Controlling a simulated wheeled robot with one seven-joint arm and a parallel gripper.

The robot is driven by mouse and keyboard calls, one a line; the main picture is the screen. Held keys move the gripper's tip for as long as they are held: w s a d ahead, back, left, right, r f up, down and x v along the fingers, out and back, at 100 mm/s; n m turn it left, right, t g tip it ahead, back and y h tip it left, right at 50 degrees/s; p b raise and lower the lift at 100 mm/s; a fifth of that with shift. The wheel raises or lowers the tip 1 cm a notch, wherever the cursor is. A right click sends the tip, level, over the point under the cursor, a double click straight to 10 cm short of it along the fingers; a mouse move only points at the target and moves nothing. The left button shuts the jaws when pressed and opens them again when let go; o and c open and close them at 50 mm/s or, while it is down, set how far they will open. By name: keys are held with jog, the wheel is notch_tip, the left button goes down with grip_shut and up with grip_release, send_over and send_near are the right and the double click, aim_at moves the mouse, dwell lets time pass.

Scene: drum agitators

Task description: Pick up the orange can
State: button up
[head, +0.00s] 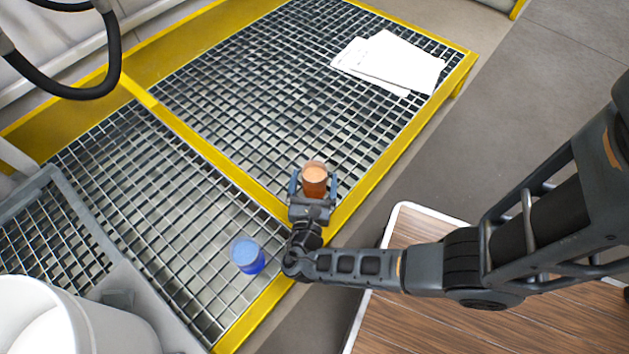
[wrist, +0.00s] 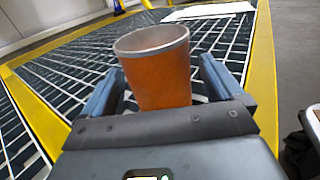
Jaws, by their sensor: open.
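The orange can (head: 314,181) stands upright on the metal grating, near the yellow front edge. In the wrist view the orange can (wrist: 160,70) shows close up, with its grey rim on top and its lower part hidden behind my gripper's body. My gripper (head: 313,186) is open, with one finger on each side of the can. In the wrist view my gripper's fingers (wrist: 158,85) flank the can, with a visible gap on each side.
A blue can (head: 248,255) stands on the grating to the left of my arm. White papers (head: 390,62) lie at the far right of the grating. A wood-topped table (head: 425,225) is below my arm. A white drum (head: 70,320) stands at bottom left. A black hose (head: 105,70) hangs at top left.

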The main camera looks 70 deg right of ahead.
jog(key=shift+c, duration=0.2)
jog(key=c, duration=1.2)
jog(key=shift+o, duration=0.2)
jog(key=shift+r, duration=0.15)
